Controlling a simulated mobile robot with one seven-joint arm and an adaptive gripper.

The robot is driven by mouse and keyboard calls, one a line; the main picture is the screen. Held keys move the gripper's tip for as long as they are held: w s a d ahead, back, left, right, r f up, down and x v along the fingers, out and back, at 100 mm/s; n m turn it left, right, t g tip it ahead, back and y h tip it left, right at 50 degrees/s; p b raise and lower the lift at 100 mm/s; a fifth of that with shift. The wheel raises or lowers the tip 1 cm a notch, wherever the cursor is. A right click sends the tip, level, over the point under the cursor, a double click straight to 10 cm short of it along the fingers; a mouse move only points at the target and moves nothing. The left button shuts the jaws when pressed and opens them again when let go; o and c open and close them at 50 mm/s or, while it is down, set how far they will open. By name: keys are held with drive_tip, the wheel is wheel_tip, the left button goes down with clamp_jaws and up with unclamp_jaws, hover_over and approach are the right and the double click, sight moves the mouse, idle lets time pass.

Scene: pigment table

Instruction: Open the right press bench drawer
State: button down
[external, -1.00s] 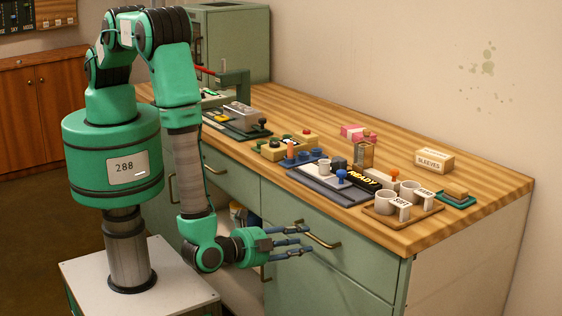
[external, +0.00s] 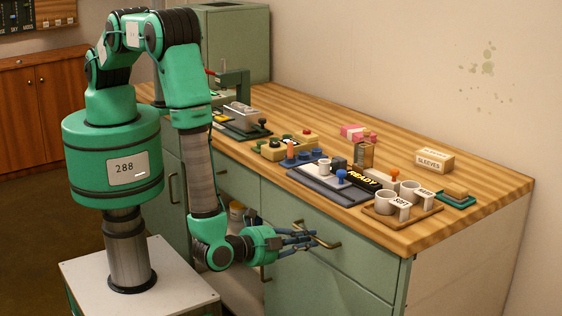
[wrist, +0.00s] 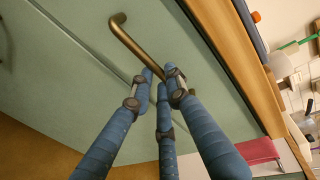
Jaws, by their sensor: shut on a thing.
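The right press bench drawer (external: 365,250) is a pale green front under the wooden top, and it looks flush with the bench. Its bronze bar handle (external: 331,244) runs across the front and also shows in the wrist view (wrist: 131,40). My gripper (external: 313,238) has three blue fingers. In the wrist view the fingertips (wrist: 162,78) are closed at the lower right part of the handle, with fingers on both sides of the bar. The fingers hide part of the handle there, so the exact contact is hard to see.
The wooden bench top (external: 480,185) carries a tray with cups (external: 385,203), a dark mat with a READY label, and a SLEEVES box (external: 434,161). An open bay with cans (external: 237,212) lies left of the drawer.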

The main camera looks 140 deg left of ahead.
drive_tip(key=shift+d, duration=0.1)
drive_tip(key=f+b+v, duration=0.3)
drive_tip(key=v, duration=1.3)
drive_tip(key=d+f+b+v, duration=0.1)
drive_tip(key=f+b+v, duration=0.2)
drive_tip(key=v, duration=1.4)
drive_tip(key=shift+d+f+b, duration=0.4)
drive_tip(key=shift+d+f, duration=0.05)
drive_tip(key=shift+d, duration=0.05)
drive_tip(key=c, duration=1.7)
unclamp_jaws()
drive_tip(key=shift+d, duration=0.1)
drive_tip(key=v, duration=1.2)
